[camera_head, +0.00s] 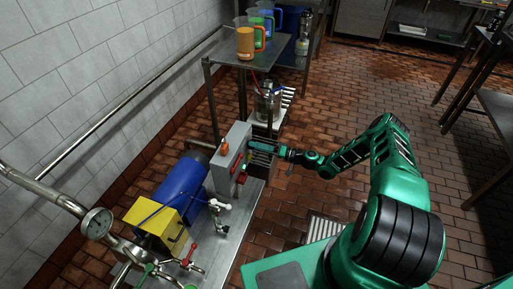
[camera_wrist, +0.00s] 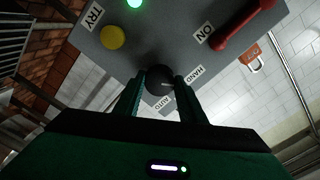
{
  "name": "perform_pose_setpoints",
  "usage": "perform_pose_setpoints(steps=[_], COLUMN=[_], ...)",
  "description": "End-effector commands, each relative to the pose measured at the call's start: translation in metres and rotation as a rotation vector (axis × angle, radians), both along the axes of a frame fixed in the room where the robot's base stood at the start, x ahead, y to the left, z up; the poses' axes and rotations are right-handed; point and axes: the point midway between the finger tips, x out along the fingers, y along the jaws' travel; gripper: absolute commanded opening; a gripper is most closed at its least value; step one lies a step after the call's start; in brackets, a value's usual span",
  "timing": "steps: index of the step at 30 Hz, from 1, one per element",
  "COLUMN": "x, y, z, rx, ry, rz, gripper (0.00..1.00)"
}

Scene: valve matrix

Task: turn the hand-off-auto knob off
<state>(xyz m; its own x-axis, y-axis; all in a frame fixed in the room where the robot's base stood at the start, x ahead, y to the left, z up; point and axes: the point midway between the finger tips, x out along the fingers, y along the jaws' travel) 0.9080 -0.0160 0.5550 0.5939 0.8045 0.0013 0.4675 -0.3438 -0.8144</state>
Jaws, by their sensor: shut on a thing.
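The hand-off-auto knob (camera_wrist: 158,80) is a round black knob on the grey control box, with HAND and AUTO labels beside it in the wrist view. My gripper (camera_wrist: 160,92) is shut on the knob, one dark green finger on each side. A label between HAND and AUTO is partly hidden by the fingers. In the head view, my gripper (camera_head: 253,146) reaches the face of the grey control box (camera_head: 226,165) from the right. The knob is hidden there behind the gripper.
The box also carries a red lever (camera_wrist: 246,27) by the ON label, a yellow button (camera_wrist: 112,37) by TRY and a green light (camera_wrist: 135,3). An orange padlock tag (camera_wrist: 251,58) hangs nearby.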

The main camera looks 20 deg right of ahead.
Motion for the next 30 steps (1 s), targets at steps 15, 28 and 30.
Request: perform_pose_setpoints(steps=[15,28,30], x=[0.0032,0.0035,0.0035], y=[-0.0053,-0.0062,-0.0063], z=[-0.0017,-0.0026,-0.0027], rx=[0.253,0.354,0.36], ry=[0.349,0.486,0.494], rz=[-0.013,-0.016,-0.016], gripper=[0.14,0.14,0.14])
